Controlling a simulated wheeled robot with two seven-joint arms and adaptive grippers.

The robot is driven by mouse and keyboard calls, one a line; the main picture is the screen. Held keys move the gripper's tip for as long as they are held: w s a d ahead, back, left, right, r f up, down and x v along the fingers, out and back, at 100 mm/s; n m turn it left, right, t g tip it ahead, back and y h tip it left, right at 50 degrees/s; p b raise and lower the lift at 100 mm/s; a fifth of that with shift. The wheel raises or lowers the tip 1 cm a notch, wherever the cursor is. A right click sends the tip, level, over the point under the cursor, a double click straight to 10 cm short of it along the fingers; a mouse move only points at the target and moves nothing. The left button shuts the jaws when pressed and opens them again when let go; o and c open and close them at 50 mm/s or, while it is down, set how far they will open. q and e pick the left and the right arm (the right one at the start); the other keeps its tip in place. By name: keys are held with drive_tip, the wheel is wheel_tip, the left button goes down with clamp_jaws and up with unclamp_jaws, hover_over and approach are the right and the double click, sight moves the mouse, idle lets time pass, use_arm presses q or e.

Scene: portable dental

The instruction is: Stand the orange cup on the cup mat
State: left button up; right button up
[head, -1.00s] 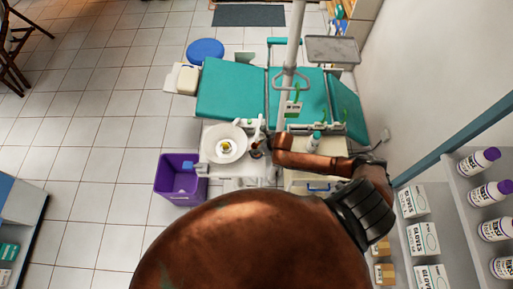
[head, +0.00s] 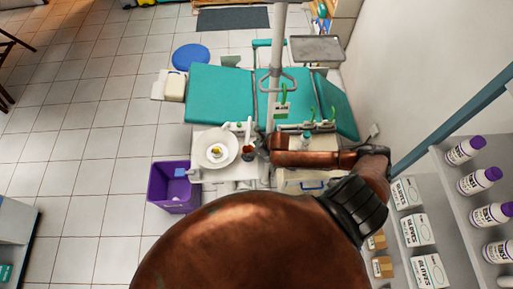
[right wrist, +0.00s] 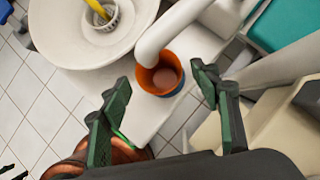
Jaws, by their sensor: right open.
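The orange cup (right wrist: 160,76) stands upright beside the white basin (right wrist: 95,25), under the curved white spout, in the right wrist view. A dark blue edge shows around its lower side; I cannot tell whether this is the cup mat or part of the cup. In the head view the cup (head: 248,153) is small, just left of my right gripper (head: 262,146). In the right wrist view my right gripper (right wrist: 158,73) is open, its two green-black fingers apart with the cup beyond and between their tips. I see nothing held. My left gripper is out of view.
The white spout (right wrist: 178,30) overhangs the cup closely. A purple bin (head: 175,187) stands below left of the basin. The teal dental chair (head: 222,95) lies behind, with a pale pole (head: 277,50) in front of it. Shelves with bottles (head: 480,180) and glove boxes (head: 419,230) are at right.

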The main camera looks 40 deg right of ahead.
drive_tip(key=v, duration=0.7)
drive_tip(key=shift+s+r, duration=0.15)
drive_tip(key=shift+r, duration=0.1)
